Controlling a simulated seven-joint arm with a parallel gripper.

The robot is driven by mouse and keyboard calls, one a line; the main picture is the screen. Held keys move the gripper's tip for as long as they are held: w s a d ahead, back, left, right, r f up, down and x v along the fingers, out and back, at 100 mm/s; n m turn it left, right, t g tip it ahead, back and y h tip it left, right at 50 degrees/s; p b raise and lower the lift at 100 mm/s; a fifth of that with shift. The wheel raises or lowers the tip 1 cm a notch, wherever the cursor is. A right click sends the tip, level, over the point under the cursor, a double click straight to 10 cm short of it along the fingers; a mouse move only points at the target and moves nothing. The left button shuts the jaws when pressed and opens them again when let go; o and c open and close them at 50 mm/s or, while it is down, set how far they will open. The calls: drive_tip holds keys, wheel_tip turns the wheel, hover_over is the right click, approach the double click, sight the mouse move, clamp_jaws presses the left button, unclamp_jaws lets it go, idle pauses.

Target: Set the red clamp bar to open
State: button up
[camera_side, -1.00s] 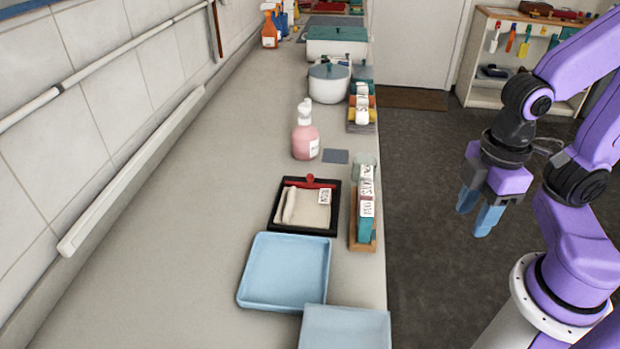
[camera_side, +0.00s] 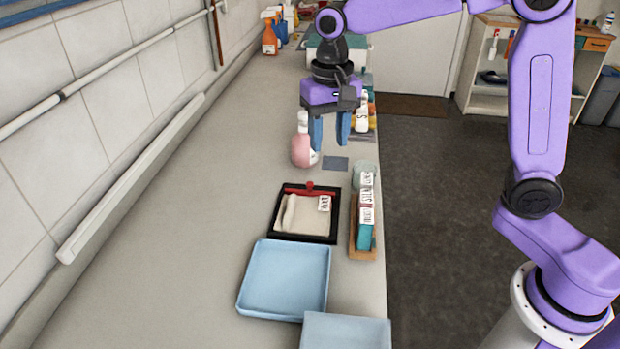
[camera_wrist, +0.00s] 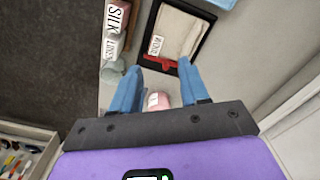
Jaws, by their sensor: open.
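The red clamp bar (camera_side: 309,191) lies along the far edge of a black frame (camera_side: 334,231) on the counter, with a red knob at its middle. The frame holds a folded cream cloth (camera_side: 303,213) and a white label. In the wrist view the red clamp bar (camera_wrist: 160,64) shows at the near end of the black frame (camera_wrist: 196,47). My gripper (camera_side: 330,146) is open and empty, above the counter on the far side of the bar, apart from it. Its blue fingers (camera_wrist: 157,78) point toward the bar in the wrist view.
A pink bottle (camera_side: 302,151) stands beside my fingers. A wooden rack (camera_side: 363,246) with labelled blocks and a pale green jar (camera_side: 364,172) is right of the frame. Blue trays (camera_side: 284,280) lie nearer. The counter left of the frame is clear.

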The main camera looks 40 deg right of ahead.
sight(310, 182)
drive_tip(key=w+d+m, duration=0.3)
drive_tip(key=w+m, duration=0.3)
drive_tip(key=w, duration=0.3)
drive_tip(key=f, duration=1.7)
drive_tip(key=shift+s+a+f, duration=0.1)
drive_tip(key=shift+a, duration=0.15)
clamp_jaws()
